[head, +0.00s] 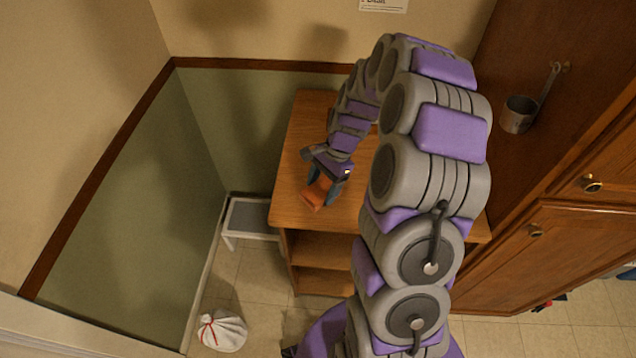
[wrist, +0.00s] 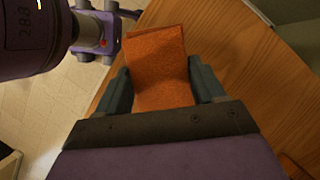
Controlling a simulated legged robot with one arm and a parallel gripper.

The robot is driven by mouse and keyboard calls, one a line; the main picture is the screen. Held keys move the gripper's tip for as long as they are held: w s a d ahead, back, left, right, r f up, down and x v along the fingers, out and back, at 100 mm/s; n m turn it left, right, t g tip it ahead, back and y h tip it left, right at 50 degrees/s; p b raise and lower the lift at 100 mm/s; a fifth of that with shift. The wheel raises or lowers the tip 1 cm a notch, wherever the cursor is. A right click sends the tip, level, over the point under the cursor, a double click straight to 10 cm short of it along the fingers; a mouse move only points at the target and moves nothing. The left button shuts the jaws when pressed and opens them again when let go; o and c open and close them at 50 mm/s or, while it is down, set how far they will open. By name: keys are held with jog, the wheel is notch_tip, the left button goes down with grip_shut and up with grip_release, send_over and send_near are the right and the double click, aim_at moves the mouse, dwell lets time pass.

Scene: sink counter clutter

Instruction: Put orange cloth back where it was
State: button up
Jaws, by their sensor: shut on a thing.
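The orange cloth (head: 314,195) is a small folded rectangle at the end of my arm, over the left part of the wooden counter top. My gripper (head: 325,187) is shut on it, one finger on each side. In the wrist view the cloth (wrist: 161,66) fills the space between the fingers of my gripper (wrist: 165,85) and sticks out beyond their tips. The wooden top (wrist: 215,50) lies behind it. I cannot tell whether the cloth touches the wood.
The wooden unit (head: 295,222) has open shelves below its top. A small grey-topped stool (head: 250,215) stands at its left. A white sack with a red tie (head: 222,331) lies on the floor. A metal cup (head: 518,114) hangs at the right by the wooden cabinets (head: 560,240).

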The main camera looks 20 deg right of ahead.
aim_at(319, 182)
jog(key=w, duration=0.2)
jog(key=w+d, duration=0.1)
jog(key=shift+w+f, duration=0.3)
jog(key=shift+w, duration=0.1)
jog(key=shift+w+b, duration=0.3)
notch_tip(319, 182, down, 4)
jog(key=shift+a+r+b, duration=0.15)
jog(key=shift+r+b, duration=0.1)
jog(key=shift+b, duration=0.35)
jog(key=shift+r, duration=0.1)
jog(key=o, duration=1)
